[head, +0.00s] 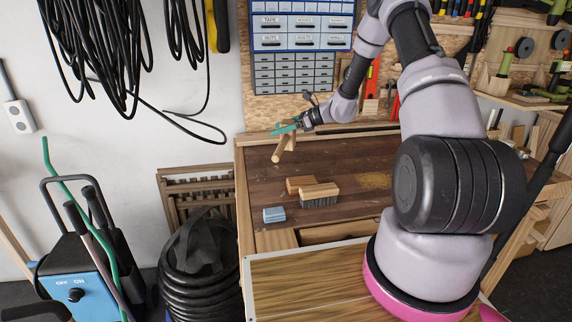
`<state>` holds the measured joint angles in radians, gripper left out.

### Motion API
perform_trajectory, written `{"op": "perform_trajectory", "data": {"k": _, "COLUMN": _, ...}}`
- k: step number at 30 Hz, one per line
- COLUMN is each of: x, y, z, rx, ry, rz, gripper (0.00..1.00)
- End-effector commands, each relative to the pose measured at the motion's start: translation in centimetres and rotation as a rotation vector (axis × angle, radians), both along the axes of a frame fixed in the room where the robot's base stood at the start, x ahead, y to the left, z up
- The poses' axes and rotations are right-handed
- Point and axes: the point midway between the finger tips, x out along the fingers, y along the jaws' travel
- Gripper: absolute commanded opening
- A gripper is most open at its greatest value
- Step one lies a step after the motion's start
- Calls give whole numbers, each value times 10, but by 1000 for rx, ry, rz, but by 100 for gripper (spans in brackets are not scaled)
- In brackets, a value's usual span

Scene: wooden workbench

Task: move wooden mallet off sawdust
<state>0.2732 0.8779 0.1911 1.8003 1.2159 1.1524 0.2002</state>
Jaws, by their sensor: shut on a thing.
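The wooden mallet (281,149) is at the back left of the workbench, tilted, under the teal fingertips of my gripper (287,129). My gripper is shut on the mallet and hides part of its upper end. I cannot tell whether the mallet's lower end touches the bench top. The sawdust (375,181) is a yellowish patch on the dark bench top, to the right of the mallet and well apart from it. My arm partly covers the bench beside the sawdust.
A bench brush (319,193) lies mid-bench, with a wooden block (299,184) just behind it. A blue-grey block (274,214) lies near the front left. The bench top (340,160) is clear between mallet and sawdust. A labelled drawer cabinet (300,45) hangs behind.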

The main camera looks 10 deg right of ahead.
Motion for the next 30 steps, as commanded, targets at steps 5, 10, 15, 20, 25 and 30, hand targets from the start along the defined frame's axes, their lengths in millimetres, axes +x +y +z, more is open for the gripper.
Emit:
{"op": "perform_trajectory", "data": {"k": 5, "x": 0, "y": 1, "z": -35, "rx": 3, "ry": 5, "rz": 0, "gripper": 0}}
{"op": "perform_trajectory", "data": {"k": 10, "x": 1, "y": 0, "z": -52, "rx": 2, "ry": 1, "rz": -1, "gripper": 0}}
{"op": "perform_trajectory", "data": {"k": 15, "x": 0, "y": 0, "z": -68, "rx": 2, "ry": 3, "rz": -1, "gripper": 0}}
{"op": "perform_trajectory", "data": {"k": 20, "x": 0, "y": 0, "z": -89, "rx": 2, "ry": 2, "rz": 0, "gripper": 0}}
{"op": "perform_trajectory", "data": {"k": 25, "x": 0, "y": 0, "z": -90, "rx": 1, "ry": 0, "rz": 0, "gripper": 0}}
{"op": "perform_trajectory", "data": {"k": 30, "x": 0, "y": 0, "z": -93, "rx": 1, "ry": 0, "rz": 0, "gripper": 0}}
